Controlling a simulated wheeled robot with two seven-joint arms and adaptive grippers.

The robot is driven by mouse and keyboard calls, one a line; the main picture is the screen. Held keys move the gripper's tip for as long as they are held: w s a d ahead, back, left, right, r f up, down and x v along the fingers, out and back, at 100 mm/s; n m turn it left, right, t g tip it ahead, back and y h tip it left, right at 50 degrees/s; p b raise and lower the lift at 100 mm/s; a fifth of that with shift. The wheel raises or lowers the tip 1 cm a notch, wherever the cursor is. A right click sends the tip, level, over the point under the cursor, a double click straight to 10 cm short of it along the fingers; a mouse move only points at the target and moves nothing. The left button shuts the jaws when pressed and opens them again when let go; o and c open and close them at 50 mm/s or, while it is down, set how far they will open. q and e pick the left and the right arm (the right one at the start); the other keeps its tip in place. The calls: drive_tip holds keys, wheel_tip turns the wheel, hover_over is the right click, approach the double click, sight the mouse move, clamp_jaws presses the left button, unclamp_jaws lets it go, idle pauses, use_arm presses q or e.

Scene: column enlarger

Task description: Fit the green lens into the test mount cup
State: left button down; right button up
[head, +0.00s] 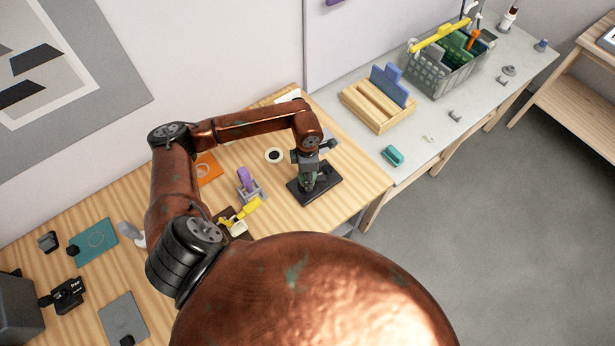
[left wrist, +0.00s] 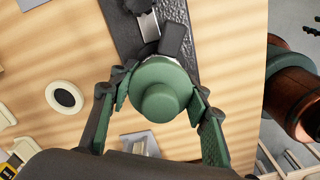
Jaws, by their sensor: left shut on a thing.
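The green lens (left wrist: 160,90), a round stepped piece, sits between both fingers of my left gripper (left wrist: 160,100) in the left wrist view. The fingers are shut on its sides. In the head view my left gripper (head: 307,180) points down over a black base plate (head: 325,192) near the table's right end. The base plate (left wrist: 128,35) shows beyond the lens in the left wrist view, with a metal rail and a dark block. I cannot make out the test mount cup; whatever lies under the lens is hidden. My right gripper is not in view.
A white ring with a dark centre (head: 274,155), a purple piece in a grey stand (head: 247,182) and a yellow piece (head: 240,214) are left of the base plate. A grey bench (head: 430,135) at right holds a wooden rack (head: 378,108) and a grey basket (head: 435,75).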

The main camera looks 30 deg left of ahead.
use_arm(q)
drive_tip(key=shift+f+b, duration=0.9)
drive_tip(key=shift+f, duration=0.1)
idle(0.7)
drive_tip(key=c, duration=1)
unclamp_jaws()
drive_tip(key=shift+o, duration=0.4)
drive_tip(key=shift+r+p, duration=0.3)
drive_tip(key=shift+r, duration=0.2)
drive_tip(key=shift+r+p, duration=0.75)
drive_tip(key=shift+r, duration=1)
wheel_tip(320, 180, up, 12)
drive_tip(key=shift+r, duration=0.1)
